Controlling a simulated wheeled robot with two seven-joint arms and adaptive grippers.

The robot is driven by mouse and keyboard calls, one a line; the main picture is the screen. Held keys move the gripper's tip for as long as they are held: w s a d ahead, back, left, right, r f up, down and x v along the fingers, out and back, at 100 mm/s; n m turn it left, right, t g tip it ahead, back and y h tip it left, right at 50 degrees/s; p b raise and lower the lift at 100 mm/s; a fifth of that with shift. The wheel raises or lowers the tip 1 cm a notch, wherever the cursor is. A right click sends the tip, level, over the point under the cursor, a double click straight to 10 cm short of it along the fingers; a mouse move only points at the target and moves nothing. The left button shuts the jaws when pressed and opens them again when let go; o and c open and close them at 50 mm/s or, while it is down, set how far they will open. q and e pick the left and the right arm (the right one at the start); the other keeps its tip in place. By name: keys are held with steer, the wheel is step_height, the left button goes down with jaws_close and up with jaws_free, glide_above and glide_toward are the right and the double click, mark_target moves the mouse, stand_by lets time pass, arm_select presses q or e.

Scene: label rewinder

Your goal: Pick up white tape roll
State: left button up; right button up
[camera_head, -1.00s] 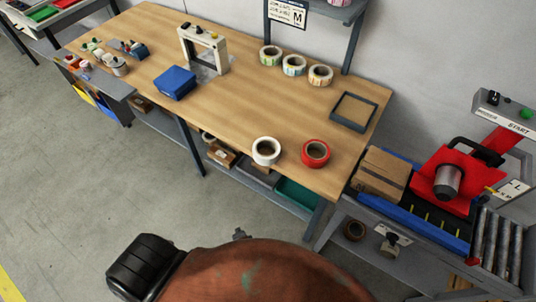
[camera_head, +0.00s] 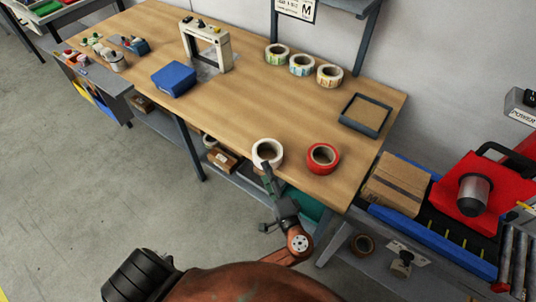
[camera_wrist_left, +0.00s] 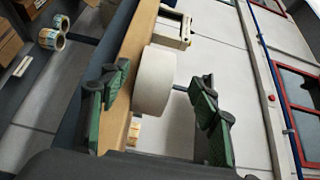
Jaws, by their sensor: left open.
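The white tape roll (camera_head: 267,153) lies flat on the wooden table, near its front edge, beside a red tape roll (camera_head: 323,158). My left gripper (camera_head: 266,194) is open just in front of the table edge. One finger overlaps the near side of the white roll in the head view; I cannot tell whether it touches. In the left wrist view the white roll (camera_wrist_left: 153,80) appears between the two spread green fingers (camera_wrist_left: 157,100), ahead of them. My right gripper is not in view.
Several label rolls (camera_head: 301,65) stand at the back of the wooden table (camera_head: 225,112). A black-framed tray (camera_head: 365,114) is at its right end and a blue box (camera_head: 174,80) left of centre. A cardboard box (camera_head: 397,184) and red machine stand right.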

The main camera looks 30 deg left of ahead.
arm_select(q)
steer(key=x, duration=0.4)
steer(key=shift+w+a+f+b, duration=0.1)
steer(key=shift+a+f+b, duration=0.2)
steer(key=shift+a, duration=0.15)
steer(key=shift+r, duration=0.1)
steer(key=shift+c, duration=0.6)
steer(key=c, duration=1.3)
steer(key=shift+r, duration=0.1)
